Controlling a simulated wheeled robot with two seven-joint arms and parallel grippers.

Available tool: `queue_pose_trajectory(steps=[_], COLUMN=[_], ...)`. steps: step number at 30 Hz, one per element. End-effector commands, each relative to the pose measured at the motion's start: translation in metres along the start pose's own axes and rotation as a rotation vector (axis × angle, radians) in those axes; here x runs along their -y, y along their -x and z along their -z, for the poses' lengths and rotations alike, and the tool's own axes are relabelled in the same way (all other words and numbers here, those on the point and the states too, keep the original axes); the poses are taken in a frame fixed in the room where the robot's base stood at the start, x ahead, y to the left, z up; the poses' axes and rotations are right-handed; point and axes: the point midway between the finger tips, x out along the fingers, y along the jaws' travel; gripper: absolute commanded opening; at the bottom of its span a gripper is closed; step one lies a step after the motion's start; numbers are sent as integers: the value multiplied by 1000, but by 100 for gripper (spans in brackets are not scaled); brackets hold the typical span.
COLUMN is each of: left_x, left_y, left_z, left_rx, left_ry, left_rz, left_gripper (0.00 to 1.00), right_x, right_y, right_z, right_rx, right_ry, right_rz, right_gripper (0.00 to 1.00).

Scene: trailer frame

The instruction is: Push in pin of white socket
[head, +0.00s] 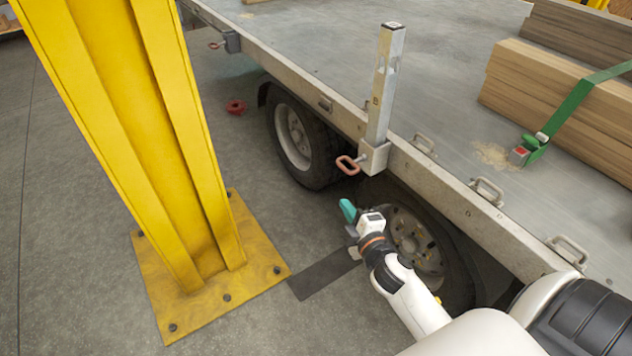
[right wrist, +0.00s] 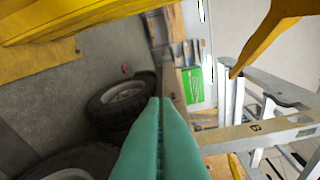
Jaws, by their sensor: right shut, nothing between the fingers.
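A whitish-grey socket (head: 374,157) is fixed to the side rail of the trailer. A tall metal stake (head: 384,85) stands upright in it. A pin with a red loop handle (head: 350,165) sticks out from the socket's left side. My right gripper (head: 347,208) has teal fingers and is below the pin handle, apart from it, beside the rear wheel. In the right wrist view its fingers (right wrist: 161,101) are closed together and empty. The stake (right wrist: 258,129) runs off to the right there. The pin cannot be made out in that view. My left gripper is not in view.
A yellow column (head: 150,130) on a bolted base plate stands at left. A second bracket (head: 231,42) with a red handle is farther along the rail. Trailer wheels (head: 297,137) sit under the bed. Strapped timber (head: 560,95) lies on the bed.

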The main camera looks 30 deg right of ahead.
Motion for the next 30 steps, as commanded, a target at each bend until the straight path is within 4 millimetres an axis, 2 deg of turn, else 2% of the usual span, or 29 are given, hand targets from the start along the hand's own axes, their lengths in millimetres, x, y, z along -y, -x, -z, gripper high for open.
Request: queue_pose_trajectory(steps=[4,13,17,23,30], left_x=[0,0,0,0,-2], left_y=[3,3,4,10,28], left_z=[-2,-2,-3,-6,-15], left_rx=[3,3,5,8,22], left_ry=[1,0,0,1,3], left_rz=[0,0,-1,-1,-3], left_gripper=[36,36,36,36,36], right_x=[9,10,10,11,11], right_y=[0,-1,-10,-46,-97], right_z=[-2,-2,-2,-2,-2], right_rx=[7,7,7,8,6], right_ry=[23,20,20,20,19], right_rz=[25,24,25,27,25], right_gripper=[0,0,0,0,0])
